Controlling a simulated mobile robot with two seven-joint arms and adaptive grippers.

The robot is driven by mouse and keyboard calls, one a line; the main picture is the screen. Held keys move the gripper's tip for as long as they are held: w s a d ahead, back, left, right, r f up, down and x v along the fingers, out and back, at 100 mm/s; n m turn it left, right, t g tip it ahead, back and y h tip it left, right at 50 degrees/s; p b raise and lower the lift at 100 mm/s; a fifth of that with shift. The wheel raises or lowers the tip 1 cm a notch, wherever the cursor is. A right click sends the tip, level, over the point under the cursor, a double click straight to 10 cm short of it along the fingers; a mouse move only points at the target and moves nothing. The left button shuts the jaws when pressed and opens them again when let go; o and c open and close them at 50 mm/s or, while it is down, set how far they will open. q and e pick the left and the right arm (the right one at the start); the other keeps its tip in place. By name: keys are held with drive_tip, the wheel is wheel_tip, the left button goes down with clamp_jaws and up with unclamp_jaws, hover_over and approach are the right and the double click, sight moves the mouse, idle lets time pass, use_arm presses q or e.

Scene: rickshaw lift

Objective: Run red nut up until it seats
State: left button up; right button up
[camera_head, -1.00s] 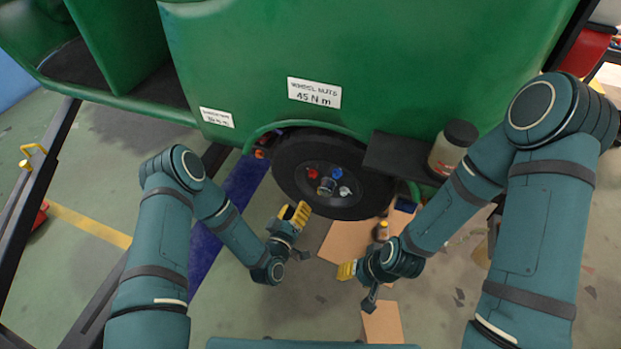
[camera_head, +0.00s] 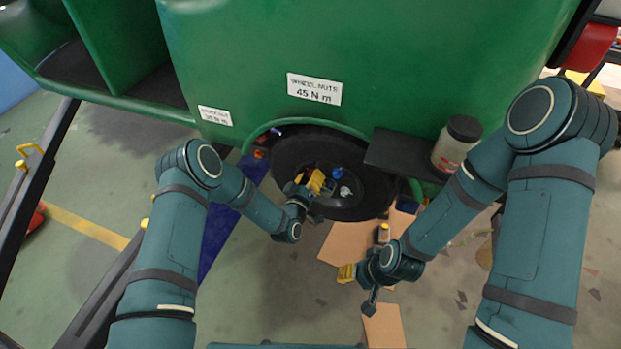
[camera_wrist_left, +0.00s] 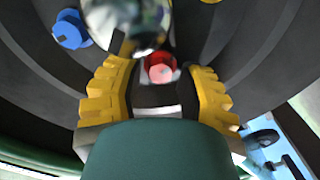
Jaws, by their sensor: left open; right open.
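The red nut (camera_wrist_left: 160,69) shows in the left wrist view between the tips of my left gripper (camera_head: 316,182), against the black wheel (camera_head: 370,198). The left gripper's yellow fingers are open on either side of it, and I see a gap at each side. In the head view this gripper is at the wheel face and mostly hides the red nut. A blue nut (camera_head: 337,173) and a pale nut (camera_head: 345,191) are on the wheel to its right. My right gripper (camera_head: 347,273) is open and empty, low and away from the wheel.
A shiny round hub part (camera_wrist_left: 125,20) sits close beside the left fingers. The green body (camera_head: 400,60) overhangs the wheel. A dark shelf (camera_head: 400,155) with a jar (camera_head: 455,145) juts out at right. Cardboard (camera_head: 345,240) lies on the floor below.

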use_arm(q)
clamp_jaws()
drive_tip(key=shift+r+m, duration=0.1)
drive_tip(key=shift+m, duration=1.3)
unclamp_jaws()
drive_tip(key=shift+d, duration=0.1)
